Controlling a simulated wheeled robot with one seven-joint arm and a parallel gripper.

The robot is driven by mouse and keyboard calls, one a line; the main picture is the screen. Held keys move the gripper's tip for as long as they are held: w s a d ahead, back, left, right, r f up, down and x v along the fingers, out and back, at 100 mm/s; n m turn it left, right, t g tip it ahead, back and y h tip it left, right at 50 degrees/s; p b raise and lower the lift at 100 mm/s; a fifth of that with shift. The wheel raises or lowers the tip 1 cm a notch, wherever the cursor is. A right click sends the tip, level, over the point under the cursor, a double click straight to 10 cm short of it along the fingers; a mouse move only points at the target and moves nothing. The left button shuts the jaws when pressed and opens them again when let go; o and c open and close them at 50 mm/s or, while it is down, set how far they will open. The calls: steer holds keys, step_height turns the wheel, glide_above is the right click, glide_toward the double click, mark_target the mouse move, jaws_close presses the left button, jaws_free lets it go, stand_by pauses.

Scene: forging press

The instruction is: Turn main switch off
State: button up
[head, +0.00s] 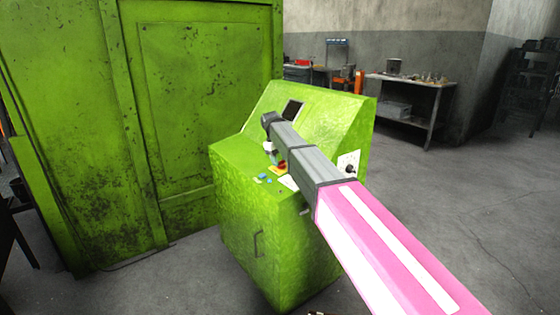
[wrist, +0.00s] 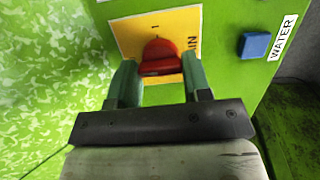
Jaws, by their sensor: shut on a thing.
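The main switch is a red rotary knob (wrist: 158,58) on a yellow plate (wrist: 125,35) lettered "…IN", with a "1" above the knob. The red knob (head: 281,164) shows small in the head view, on the green console (head: 262,235), partly hidden by my arm. My gripper (wrist: 160,72) has its two green fingers at the left and right of the knob and is shut on it. In the head view my gripper (head: 272,154) is over the console's control panel, its fingers mostly hidden. The knob's exact pointing is hard to tell.
A blue button (wrist: 257,45) with a "WATER" label (wrist: 283,38) is right of the plate. A dark screen (head: 292,110) is on the console's sloped face. A large green cabinet (head: 195,95) stands behind at left. A workbench (head: 408,95) stands at the back; floor at right is clear.

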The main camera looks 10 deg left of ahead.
mark_target(274, 168)
stand_by(0.3)
steer(key=o, duration=0.9)
steer(key=v, duration=1.1)
steer(key=shift+s+f, duration=0.1)
